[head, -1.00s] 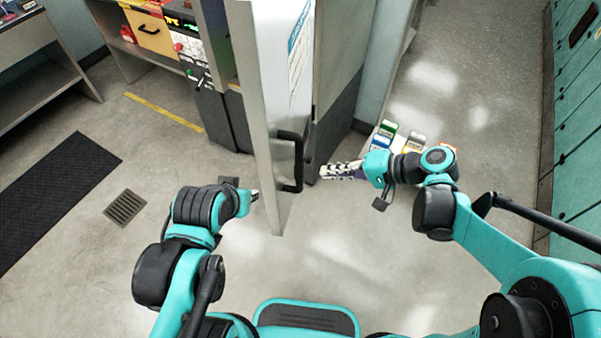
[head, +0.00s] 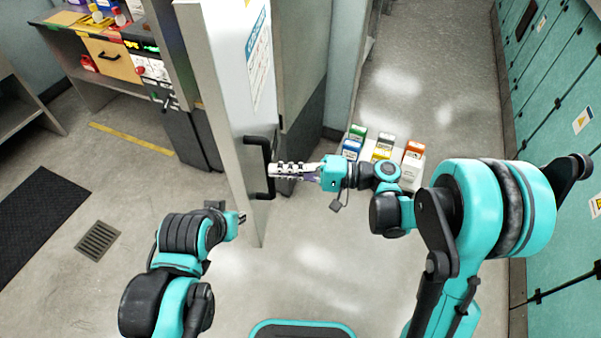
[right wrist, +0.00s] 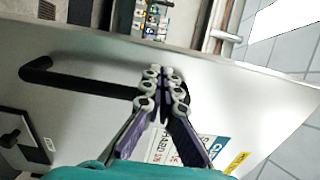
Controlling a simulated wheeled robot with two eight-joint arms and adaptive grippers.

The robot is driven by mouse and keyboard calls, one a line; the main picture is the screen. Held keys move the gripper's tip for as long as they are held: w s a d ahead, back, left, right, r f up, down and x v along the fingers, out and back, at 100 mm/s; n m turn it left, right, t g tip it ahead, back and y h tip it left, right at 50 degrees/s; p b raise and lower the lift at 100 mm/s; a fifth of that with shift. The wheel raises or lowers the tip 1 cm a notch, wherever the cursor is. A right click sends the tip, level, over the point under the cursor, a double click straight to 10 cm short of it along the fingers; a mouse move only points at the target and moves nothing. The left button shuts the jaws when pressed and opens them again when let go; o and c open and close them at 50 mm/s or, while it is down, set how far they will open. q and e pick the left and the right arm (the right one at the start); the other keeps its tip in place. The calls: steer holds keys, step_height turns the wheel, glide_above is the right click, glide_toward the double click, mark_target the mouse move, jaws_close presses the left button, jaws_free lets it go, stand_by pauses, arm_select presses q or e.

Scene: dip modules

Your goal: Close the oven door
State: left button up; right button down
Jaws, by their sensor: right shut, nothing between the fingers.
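The oven door (head: 225,110) stands open as a tall pale grey panel in the head view, with a black bar handle (head: 262,152) on its right-hand face. My right gripper (head: 272,170) is shut and empty, with its fingertips at the handle. In the right wrist view the shut fingertips (right wrist: 164,72) lie over the right end of the black handle (right wrist: 90,84), in front of the door face (right wrist: 215,85). Contact with it cannot be told. My left gripper (head: 240,218) is low beside the left side of the door's lower edge; its fingers are too small to read.
Several small coloured boxes (head: 383,147) stand on the floor behind my right arm. Teal cabinets (head: 555,75) line the right side. A workbench (head: 95,60) stands at the back left. The floor in front of the door is clear.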

mark_target(244, 168)
steer(key=a+b, duration=0.1)
steer(key=a, duration=0.4)
steer(key=shift+w+a, duration=0.1)
steer(key=shift+a, duration=0.25)
